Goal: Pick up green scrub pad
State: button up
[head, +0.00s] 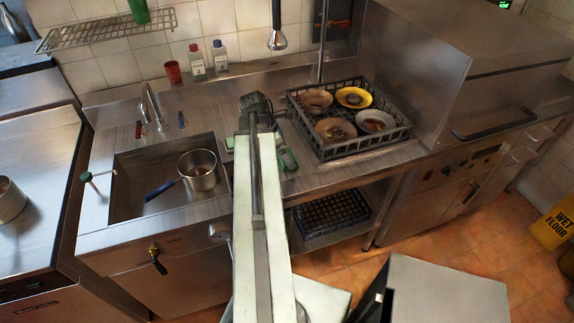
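My arm reaches forward over the steel counter (222,109), and my gripper (257,104) is at its far end, above the counter between the sink and the dish rack. The arm's own links block the view of the fingers, so I cannot see whether they hold anything. A green item (288,158) lies on the counter just right of my arm, nearer than the gripper and partly hidden by the arm. A small green bit (230,143) shows at the arm's left edge. I cannot tell which of these is the scrub pad.
A grey rack (344,152) with several dirty dishes stands right of my gripper. The sink (135,193) at left holds a pot (198,170). A red cup (172,72) and two bottles (220,57) stand by the wall. A spray head (277,40) hangs above.

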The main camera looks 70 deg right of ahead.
jog(key=shift+x, duration=0.8)
jog(key=shift+w+r, duration=0.1)
jog(key=shift+r, duration=0.05)
jog(key=c, duration=1.3)
jog(key=shift+r, duration=0.1)
notch_tip(320, 180, up, 10)
jog(key=p, duration=1)
